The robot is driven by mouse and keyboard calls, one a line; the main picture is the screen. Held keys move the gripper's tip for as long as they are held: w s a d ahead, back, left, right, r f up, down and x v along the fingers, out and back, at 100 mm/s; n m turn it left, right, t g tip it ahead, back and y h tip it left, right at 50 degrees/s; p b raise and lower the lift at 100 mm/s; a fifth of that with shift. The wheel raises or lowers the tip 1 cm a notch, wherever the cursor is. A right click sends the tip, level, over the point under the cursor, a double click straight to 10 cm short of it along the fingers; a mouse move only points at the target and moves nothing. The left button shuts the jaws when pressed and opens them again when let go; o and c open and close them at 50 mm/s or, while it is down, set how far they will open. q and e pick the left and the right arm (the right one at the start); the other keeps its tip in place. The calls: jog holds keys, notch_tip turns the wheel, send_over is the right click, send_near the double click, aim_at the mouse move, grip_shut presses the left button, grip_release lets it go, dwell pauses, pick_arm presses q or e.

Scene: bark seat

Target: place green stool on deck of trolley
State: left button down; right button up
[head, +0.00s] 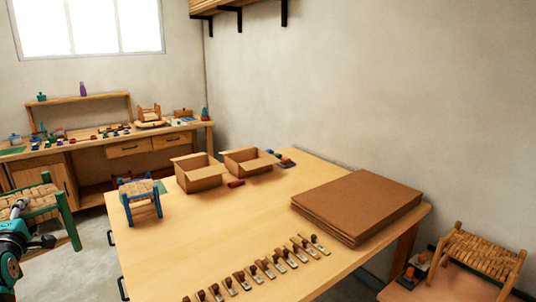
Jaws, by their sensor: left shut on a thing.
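The green stool (68,222) is at the left edge of the head view, with green legs and a woven straw seat. It is partly cut off by the frame. My left gripper (32,230) is at its near side, shut on the stool; the exact grip point is hard to see. A low brown deck (440,288) at the lower right, partly cut off, looks like the trolley. A natural wood stool (484,252) with a woven seat stands on it. My right gripper is not in view.
A large worktable (190,240) fills the middle, bearing a small blue stool (140,192), two open cardboard boxes (198,177), a stack of brown sheets (357,205) and a row of small stamp-like tools (265,268). A wooden bench (140,145) stands along the back wall.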

pick_arm(q)
jog(key=s+d+f+m+t+h, duration=0.1)
jog(key=s+d+f+m+h, duration=0.3)
jog(key=d+f, duration=0.5)
jog(key=s+d+f+m+t+h, duration=0.15)
jog(key=s+d+f+h, duration=0.35)
jog(key=d, duration=0.8)
jog(key=shift+s+d+f, duration=0.95)
jog(key=shift+s+d, duration=7.3)
jog(key=shift+d, duration=0.8)
jog(key=shift+y, duration=0.3)
notch_tip(320, 180, down, 4)
jog(key=b, duration=0.4)
jog(key=shift+a+f, duration=0.1)
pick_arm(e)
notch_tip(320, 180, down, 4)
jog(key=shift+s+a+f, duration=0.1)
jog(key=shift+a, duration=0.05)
